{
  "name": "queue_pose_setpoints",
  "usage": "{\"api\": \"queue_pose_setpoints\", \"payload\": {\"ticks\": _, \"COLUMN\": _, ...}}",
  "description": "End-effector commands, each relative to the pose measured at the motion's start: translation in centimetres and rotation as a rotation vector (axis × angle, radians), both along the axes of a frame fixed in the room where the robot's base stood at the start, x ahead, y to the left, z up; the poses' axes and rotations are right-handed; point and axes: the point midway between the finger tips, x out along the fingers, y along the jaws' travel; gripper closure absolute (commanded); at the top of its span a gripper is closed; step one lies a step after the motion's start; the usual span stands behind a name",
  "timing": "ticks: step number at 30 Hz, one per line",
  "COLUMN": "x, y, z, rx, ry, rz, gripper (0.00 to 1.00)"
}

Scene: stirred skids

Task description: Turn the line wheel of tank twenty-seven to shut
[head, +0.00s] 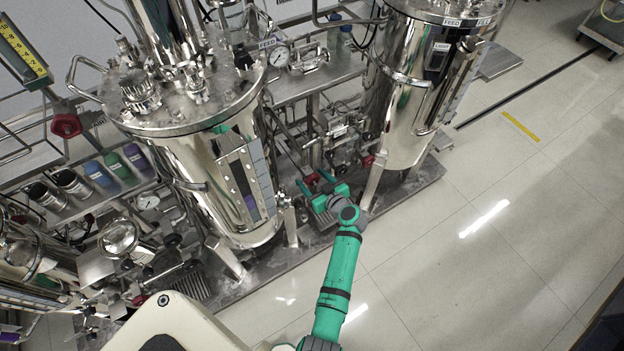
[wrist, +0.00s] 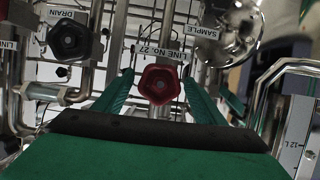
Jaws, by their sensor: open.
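A red, lobed line wheel (wrist: 159,84) sits in the middle of the wrist view. A white label (wrist: 157,50) above it reads LINE and a number that looks like 22 or 27; the last digit is unclear. My gripper (wrist: 158,77) is open, with one green finger on each side of the wheel. Gaps show between wheel and fingers, and I cannot tell how deep the fingers reach. In the head view my gripper (head: 314,180) is low between two steel tanks, by a small red wheel (head: 310,178).
A black wheel (wrist: 68,40) under a DRAIN label is to the left, and a SAMPLE label (wrist: 207,33) is at upper right. Bent steel pipe (wrist: 262,85) stands close on the right. Steel tanks (head: 222,150) (head: 398,105) flank my gripper. The floor (head: 480,250) at right is clear.

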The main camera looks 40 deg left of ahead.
Motion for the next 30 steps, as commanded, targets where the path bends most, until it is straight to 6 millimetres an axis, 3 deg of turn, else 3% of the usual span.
{"api": "queue_pose_setpoints", "payload": {"ticks": 8, "x": 0.02, "y": 0.19, "z": 0.0, "rx": 0.001, "ry": -0.001, "rz": 0.001, "gripper": 0.36}}
{"api": "queue_pose_setpoints", "payload": {"ticks": 13, "x": -0.01, "y": 0.2, "z": 0.0, "rx": 0.001, "ry": -0.001, "rz": 0.001, "gripper": 0.76}}
{"api": "queue_pose_setpoints", "payload": {"ticks": 23, "x": -0.01, "y": 0.24, "z": 0.04, "rx": 0.013, "ry": 0.028, "rz": 0.003, "gripper": 0.76}}
{"api": "queue_pose_setpoints", "payload": {"ticks": 30, "x": 0.04, "y": 0.27, "z": 0.02, "rx": 0.059, "ry": 0.141, "rz": 0.004, "gripper": 0.76}}
